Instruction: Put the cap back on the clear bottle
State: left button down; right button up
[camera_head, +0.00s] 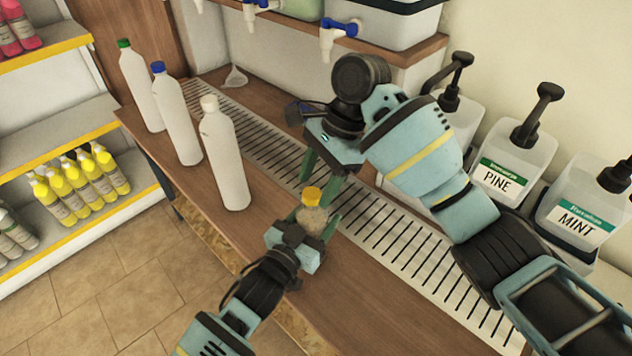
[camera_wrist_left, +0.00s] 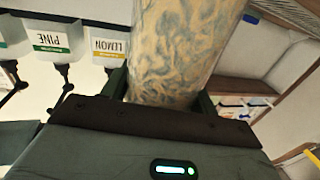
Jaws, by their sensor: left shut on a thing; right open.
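The clear bottle (camera_head: 311,219), with pale, swirled-looking contents, stands upright in my left gripper (camera_head: 308,228), which is shut on its body. The bottle's body also fills the upper middle of the left wrist view (camera_wrist_left: 175,50); its top is out of that view. A yellow-orange cap (camera_head: 312,196) sits at the bottle's mouth in the head view. I cannot tell whether it is fully seated. My right gripper (camera_head: 325,178) is open, its green fingers pointing down just behind and above the cap, apart from it as far as I can see.
White bottles with green (camera_head: 140,85), blue (camera_head: 177,115) and white (camera_head: 222,155) caps stand left on the wooden counter (camera_head: 350,285). A drip grate (camera_head: 385,235) runs behind. Pump jugs (camera_head: 505,165) line the right, tapped drums (camera_head: 385,22) sit above, and a funnel (camera_head: 236,77) lies at the back.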

jog(key=v, duration=1.1)
jog(key=shift+r, duration=0.1)
pick_arm(q)
jog(key=shift+c, duration=1.8)
grip_release()
jog(key=v, duration=0.7)
jog(key=shift+s+a, duration=0.2)
jog(key=shift+s, duration=0.15)
jog(key=shift+f, duration=0.1)
